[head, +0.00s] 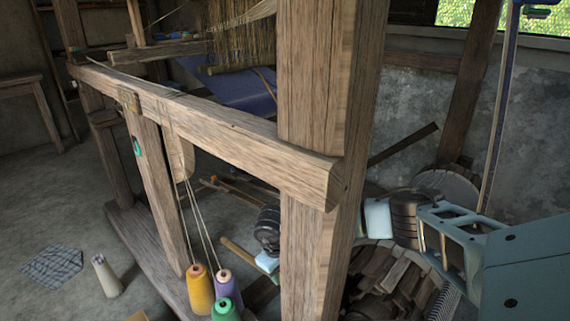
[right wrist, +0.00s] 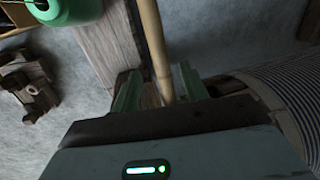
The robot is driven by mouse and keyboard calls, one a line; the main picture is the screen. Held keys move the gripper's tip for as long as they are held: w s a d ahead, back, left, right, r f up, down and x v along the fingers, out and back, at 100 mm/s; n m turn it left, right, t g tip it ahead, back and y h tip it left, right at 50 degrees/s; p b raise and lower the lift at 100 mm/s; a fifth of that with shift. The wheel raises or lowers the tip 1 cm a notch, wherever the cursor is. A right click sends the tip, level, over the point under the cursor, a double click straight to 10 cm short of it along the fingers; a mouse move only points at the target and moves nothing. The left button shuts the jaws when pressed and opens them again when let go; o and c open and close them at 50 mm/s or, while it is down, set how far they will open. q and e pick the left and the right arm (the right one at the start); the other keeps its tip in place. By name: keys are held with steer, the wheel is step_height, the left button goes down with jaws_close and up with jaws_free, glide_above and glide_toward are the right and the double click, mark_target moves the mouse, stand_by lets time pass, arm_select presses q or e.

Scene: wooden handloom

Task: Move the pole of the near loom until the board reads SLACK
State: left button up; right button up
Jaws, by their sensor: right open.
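A slender tan pole (right wrist: 152,45) runs down between the two green fingers of my right gripper (right wrist: 160,88) in the right wrist view. The fingers are apart, one on each side of it; whether either touches it I cannot tell. In the head view a long thin upright pole (head: 496,125) stands at the right, and its lower part goes behind my right gripper (head: 447,240). The near loom's wooden frame (head: 225,135) fills the middle of the head view. No board with SLACK on it can be read. My left gripper is not in view.
Orange, purple and green thread cones (head: 200,290) stand by the loom's foot. A thick post (head: 315,90) stands left of my right arm. A round basket of wood pieces (head: 390,275) and dark stacked weights (head: 404,215) are close to the gripper. Open floor (head: 60,200) lies at left.

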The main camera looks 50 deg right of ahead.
steer(key=f+b, duration=0.1)
steer(key=f, duration=0.2)
steer(key=d+f+b, duration=0.1)
steer(key=f+b, duration=0.1)
steer(key=f, duration=0.2)
steer(key=shift+d+f, duration=0.2)
jaws_close()
